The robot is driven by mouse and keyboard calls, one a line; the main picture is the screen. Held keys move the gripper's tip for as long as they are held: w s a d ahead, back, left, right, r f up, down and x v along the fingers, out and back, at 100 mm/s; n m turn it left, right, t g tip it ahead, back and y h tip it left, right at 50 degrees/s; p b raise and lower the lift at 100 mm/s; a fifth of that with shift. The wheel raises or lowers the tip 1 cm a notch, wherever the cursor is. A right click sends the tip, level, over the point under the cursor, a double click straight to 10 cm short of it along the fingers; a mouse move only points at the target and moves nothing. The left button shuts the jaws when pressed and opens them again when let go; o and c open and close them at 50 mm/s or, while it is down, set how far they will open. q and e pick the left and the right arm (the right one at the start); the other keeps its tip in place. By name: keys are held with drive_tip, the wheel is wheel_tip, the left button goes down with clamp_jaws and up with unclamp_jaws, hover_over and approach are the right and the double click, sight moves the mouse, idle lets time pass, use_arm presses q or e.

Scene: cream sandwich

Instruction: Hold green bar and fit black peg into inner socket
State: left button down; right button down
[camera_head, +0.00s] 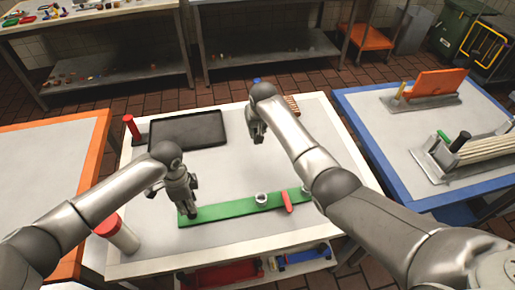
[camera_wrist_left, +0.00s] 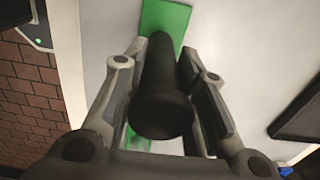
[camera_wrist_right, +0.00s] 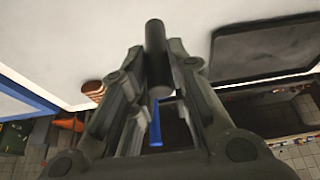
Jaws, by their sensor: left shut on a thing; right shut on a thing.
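The green bar (camera_head: 235,208) lies along the front of the white table. It carries a pale round socket (camera_head: 261,198) and a red piece (camera_head: 286,201). A second socket at its right end is partly hidden by my right arm. My left gripper (camera_head: 191,204) is at the bar's left end, shut on a black cylinder (camera_wrist_left: 163,95) that stands over the bar (camera_wrist_left: 166,18); I cannot tell whether it is fixed there. My right gripper (camera_head: 257,135) is above the table's far middle, apart from the bar, shut on a black peg (camera_wrist_right: 156,45).
A black tray (camera_head: 187,130) lies at the back left, beside a red-topped cylinder (camera_head: 131,127). A white cylinder with a red top (camera_head: 118,232) stands at the front left. A blue-edged table (camera_head: 395,118) is at the right. The table's middle is clear.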

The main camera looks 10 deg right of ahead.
drive_tip(key=s+a+r+n+g+y, duration=0.2)
drive_tip(key=s+n+g+y, duration=0.15)
drive_tip(key=s+n, duration=1.25)
drive_tip(key=shift+s+a+f+m+t+y, duration=0.1)
drive_tip(key=shift+s+f+m, duration=0.35)
drive_tip(key=shift+f, duration=1.15)
drive_tip(key=shift+s+a+f+m+t+y, duration=0.15)
drive_tip(key=shift+s+f+m, duration=0.3)
drive_tip(key=shift+f, duration=1.2)
drive_tip(key=shift+s+f+m+t+y, duration=0.1)
drive_tip(key=shift+s+f+m, duration=0.35)
drive_tip(key=shift+f, duration=1.15)
drive_tip(key=shift+s+f, duration=0.15)
drive_tip(key=c, duration=1.3)
unclamp_jaws()
drive_tip(key=shift+c, duration=0.2)
drive_tip(key=v, duration=1.2)
